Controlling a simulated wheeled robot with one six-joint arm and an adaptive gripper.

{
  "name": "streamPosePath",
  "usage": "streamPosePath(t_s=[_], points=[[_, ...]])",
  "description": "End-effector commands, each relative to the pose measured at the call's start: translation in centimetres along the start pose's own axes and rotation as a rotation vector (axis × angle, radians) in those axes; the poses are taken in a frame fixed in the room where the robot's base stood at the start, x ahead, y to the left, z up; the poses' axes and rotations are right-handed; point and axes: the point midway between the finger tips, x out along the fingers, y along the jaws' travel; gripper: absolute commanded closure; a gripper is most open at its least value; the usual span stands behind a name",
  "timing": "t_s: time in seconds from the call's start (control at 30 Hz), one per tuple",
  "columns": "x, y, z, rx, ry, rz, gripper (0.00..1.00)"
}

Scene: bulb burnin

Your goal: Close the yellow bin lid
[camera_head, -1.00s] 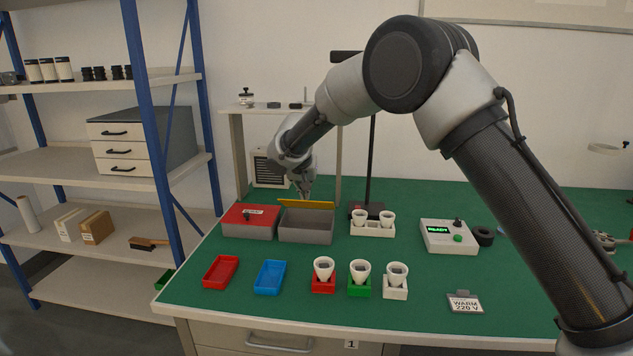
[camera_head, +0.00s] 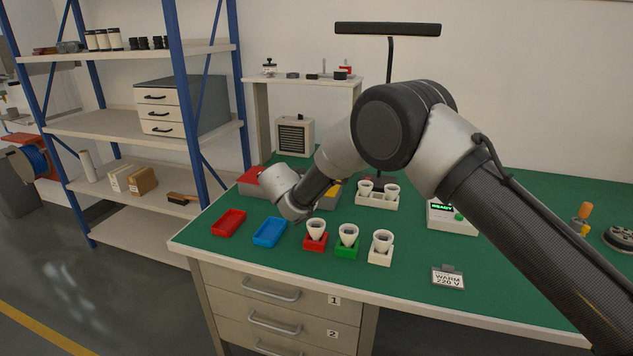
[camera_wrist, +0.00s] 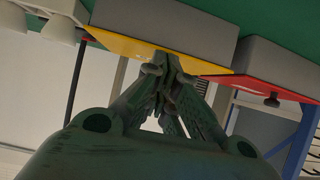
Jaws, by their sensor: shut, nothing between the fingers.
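The yellow lid (camera_wrist: 125,46) lies across the top of its grey bin (camera_wrist: 190,40) in the wrist view, which is seen upside down. It looks down or nearly down, but I cannot tell whether it is fully seated. My gripper (camera_wrist: 168,62) is shut and empty, its fingertips at the lid, seemingly touching it. In the head view, my arm hides my gripper and most of the bin; only a patch of the yellow lid (camera_head: 328,200) shows beside my wrist.
A neighbouring bin with a red lid (camera_head: 251,181) stands at left. Red (camera_head: 229,222) and blue (camera_head: 270,232) trays and several cups in coloured holders stand in front. A white double holder (camera_head: 377,200) is at right. A heater-like box (camera_head: 294,135) stands behind.

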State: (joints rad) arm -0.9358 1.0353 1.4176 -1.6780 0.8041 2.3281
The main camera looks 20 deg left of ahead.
Motion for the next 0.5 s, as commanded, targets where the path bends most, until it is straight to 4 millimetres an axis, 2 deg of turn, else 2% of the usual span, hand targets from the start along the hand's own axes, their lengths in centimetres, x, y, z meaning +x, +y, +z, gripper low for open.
streamPosePath(t_s=[0.5], points=[[0.27, -0.76, 0.62, -0.001, 0.044, 0.0, 1.0]])
